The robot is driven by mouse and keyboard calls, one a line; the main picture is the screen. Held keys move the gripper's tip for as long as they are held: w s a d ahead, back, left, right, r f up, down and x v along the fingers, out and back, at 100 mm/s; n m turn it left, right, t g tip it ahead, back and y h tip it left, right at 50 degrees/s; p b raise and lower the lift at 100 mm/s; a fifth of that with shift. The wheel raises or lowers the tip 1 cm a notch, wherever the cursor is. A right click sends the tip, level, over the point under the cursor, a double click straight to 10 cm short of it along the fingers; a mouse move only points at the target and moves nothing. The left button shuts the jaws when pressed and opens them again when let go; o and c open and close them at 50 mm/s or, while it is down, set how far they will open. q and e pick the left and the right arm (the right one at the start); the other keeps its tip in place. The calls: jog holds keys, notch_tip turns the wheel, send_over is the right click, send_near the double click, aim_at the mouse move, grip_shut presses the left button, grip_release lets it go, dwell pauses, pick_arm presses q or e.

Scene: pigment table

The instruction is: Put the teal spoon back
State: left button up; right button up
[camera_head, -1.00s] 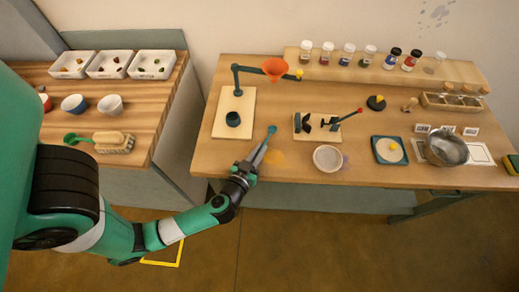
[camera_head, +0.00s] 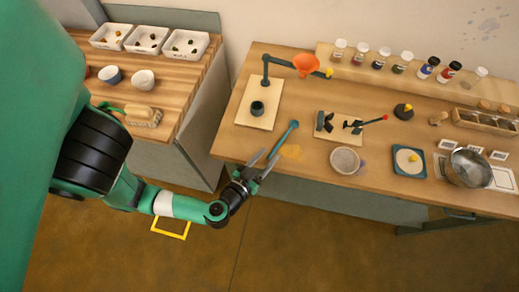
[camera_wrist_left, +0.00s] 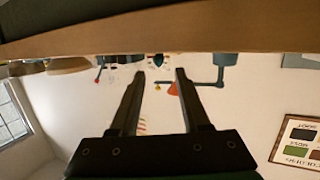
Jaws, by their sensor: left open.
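The teal spoon (camera_head: 284,138) lies on the wooden table near its front edge, its rounded end pointing away from me. It lies beside an orange-yellow patch on the wood. My left gripper (camera_head: 266,157) is open at the table's front edge, just short of the spoon's near end. In the left wrist view my left gripper (camera_wrist_left: 160,74) has its two fingers apart with nothing held between them. I cannot tell the spoon clearly in that view. My right gripper is not in view.
A small rack (camera_head: 338,126), a round bowl (camera_head: 345,160) and a metal bowl (camera_head: 470,167) stand to the right.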

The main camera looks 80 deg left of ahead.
pick_arm(q)
jog(key=shift+p+v, duration=0.4)
jog(key=shift+v, duration=1.65)
